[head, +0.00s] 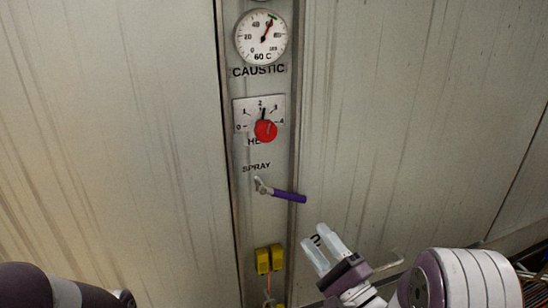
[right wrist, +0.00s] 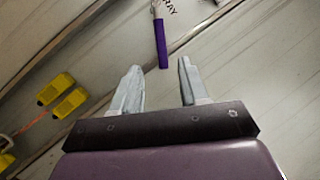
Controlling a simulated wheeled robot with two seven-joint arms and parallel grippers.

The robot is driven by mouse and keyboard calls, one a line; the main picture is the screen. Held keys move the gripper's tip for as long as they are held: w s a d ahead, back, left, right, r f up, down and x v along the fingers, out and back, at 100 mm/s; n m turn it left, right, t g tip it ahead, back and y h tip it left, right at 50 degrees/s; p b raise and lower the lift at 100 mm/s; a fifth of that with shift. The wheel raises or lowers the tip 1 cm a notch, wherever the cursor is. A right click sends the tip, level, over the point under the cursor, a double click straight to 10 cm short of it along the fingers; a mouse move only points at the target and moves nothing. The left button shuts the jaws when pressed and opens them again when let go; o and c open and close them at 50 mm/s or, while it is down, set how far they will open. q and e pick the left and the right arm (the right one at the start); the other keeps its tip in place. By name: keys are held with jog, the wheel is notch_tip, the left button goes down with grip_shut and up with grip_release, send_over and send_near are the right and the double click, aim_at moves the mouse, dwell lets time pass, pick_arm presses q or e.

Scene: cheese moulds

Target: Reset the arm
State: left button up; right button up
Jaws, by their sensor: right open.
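My right gripper (head: 324,250) is in the lower right of the head view, open and empty. Its two pale fingers (right wrist: 160,85) stand apart in the right wrist view. The spray lever with a purple handle (head: 289,196) is on the wall panel, up and left of the gripper. The lever points right and slightly down. In the right wrist view the purple handle (right wrist: 162,44) lies beyond the gap between the fingers, apart from them. Part of my left arm (head: 50,290) shows at the lower left, but its fingers do not show.
The narrow panel carries a caustic dial (head: 262,38) and a red knob (head: 265,131) pointing near 2. Yellow blocks (head: 268,260) with orange wire sit below the lever, left of my right gripper. Flat pale wall panels (head: 400,110) lie either side. The space around the gripper looks free.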

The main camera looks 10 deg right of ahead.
jog(key=s+d+f+n+g+h, duration=0.1)
jog(key=d+f+n+g+h, duration=0.35)
jog(key=f, duration=0.35)
jog(key=s+d+f+n+g+h, duration=0.2)
jog(key=d+f+n+g+h, duration=0.1)
jog(key=f+n+g+h, duration=0.4)
jog(key=s+a+r+n+g+y, duration=0.1)
jog(key=s+a+n+g, duration=0.1)
jog(key=s, duration=0.3)
jog(key=s+a+n+g+y, duration=0.1)
jog(key=s+a+n+g, duration=0.1)
jog(key=s+n+g, duration=0.2)
jog(key=shift+s+a+r+g, duration=0.35)
jog(key=shift+s+a, duration=0.05)
jog(key=shift+s, duration=0.3)
